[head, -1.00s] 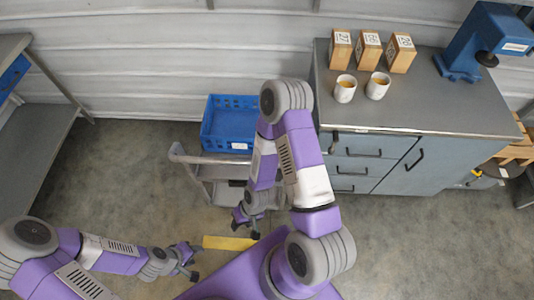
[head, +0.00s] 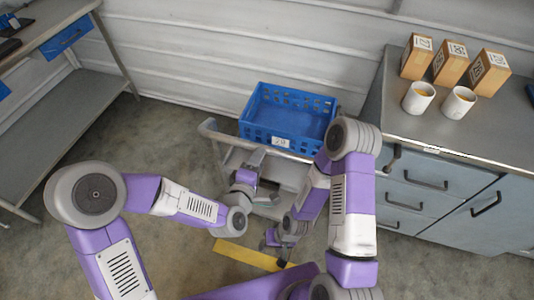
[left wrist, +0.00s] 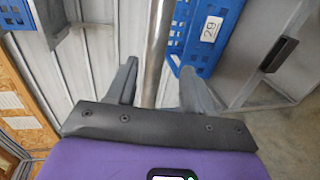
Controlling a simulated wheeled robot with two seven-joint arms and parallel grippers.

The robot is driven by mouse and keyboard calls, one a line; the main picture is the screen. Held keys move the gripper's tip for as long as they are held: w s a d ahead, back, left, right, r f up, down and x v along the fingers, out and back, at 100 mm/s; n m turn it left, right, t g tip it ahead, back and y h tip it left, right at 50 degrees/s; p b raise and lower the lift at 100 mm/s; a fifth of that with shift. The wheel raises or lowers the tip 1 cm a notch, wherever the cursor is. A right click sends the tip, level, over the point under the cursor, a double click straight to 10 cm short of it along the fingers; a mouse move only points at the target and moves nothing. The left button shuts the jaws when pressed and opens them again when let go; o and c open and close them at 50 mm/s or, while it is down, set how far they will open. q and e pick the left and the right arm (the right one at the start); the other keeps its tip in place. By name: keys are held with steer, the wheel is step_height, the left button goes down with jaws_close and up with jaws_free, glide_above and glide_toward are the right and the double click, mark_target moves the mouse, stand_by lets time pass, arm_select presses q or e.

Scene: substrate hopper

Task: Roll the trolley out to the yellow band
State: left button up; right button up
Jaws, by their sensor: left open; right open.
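The grey trolley (head: 228,157) stands at the wall left of the cabinet, its rounded handle rail (head: 209,127) facing me. The yellow band (head: 240,254) lies on the floor nearer to me, partly hidden by my right gripper. My left gripper (head: 243,182) is open at the trolley's near side. In the left wrist view the metal rail (left wrist: 157,45) runs between its spread fingers (left wrist: 158,78); whether it lies fully within them I cannot tell. My right gripper (head: 278,243) is open and low, above the band's right part, clear of the trolley.
A blue crate (head: 285,143) sits on the trolley, with a label. The grey cabinet (head: 425,195) at right carries boxes (head: 450,62) and two cups (head: 419,97). A grey bench (head: 75,105) stands at left. Floor between bench and trolley is clear.

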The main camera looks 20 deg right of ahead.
mark_target(284, 151)
arm_select(q)
steer(key=r+x, duration=0.1)
steer(key=x, duration=0.6)
steer(key=shift+w+d+f+b, duration=0.15)
steer(key=shift+w+d+b, duration=0.05)
steer(key=shift+d+b, duration=0.2)
steer(key=shift+c, duration=0.2)
jaws_close()
